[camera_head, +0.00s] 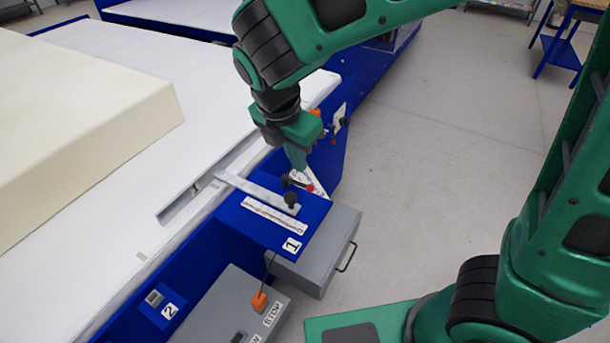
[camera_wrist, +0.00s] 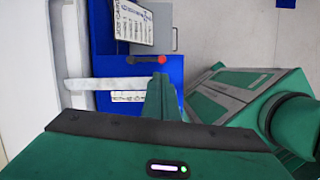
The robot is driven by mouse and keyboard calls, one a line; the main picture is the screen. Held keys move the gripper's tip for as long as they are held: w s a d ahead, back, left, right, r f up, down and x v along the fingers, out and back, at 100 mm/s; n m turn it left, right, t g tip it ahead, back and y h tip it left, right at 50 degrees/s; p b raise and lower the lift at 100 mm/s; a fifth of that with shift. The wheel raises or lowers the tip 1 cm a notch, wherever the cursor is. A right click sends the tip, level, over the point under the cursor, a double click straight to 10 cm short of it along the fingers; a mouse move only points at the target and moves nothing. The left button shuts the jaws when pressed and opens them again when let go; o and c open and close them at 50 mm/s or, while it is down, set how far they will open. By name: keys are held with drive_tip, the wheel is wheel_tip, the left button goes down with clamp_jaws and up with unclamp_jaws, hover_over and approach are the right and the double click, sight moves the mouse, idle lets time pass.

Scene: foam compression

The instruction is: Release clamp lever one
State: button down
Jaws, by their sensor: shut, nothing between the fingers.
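A small lever with a red end and a black end (camera_head: 298,184) sits on the blue bracket marked 1 (camera_head: 262,228). In the wrist view the lever (camera_wrist: 147,60) lies across the blue plate, just beyond my fingertips. My gripper (camera_head: 299,166) is shut and empty, pointing down close above the lever; I cannot tell whether it touches. In the wrist view its closed fingers (camera_wrist: 160,84) stand over the blue plate. A flat metal bar (camera_head: 255,191) runs from the white table edge onto the bracket, with a black knob (camera_head: 291,199) near its end.
A grey box (camera_head: 322,250) with a handle hangs beside the bracket. A control box with a STOP label (camera_head: 230,310) and a bracket marked 2 (camera_head: 165,305) are nearer. A cream foam block (camera_head: 80,110) lies on the white table.

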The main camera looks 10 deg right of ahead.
sight(297, 184)
drive_tip(key=shift+w+a+f+n, duration=0.1)
drive_tip(key=shift+a+f+n, duration=0.15)
drive_tip(key=shift+a+n, duration=0.75)
drive_tip(key=x, duration=1)
drive_tip(key=shift+w, duration=0.1)
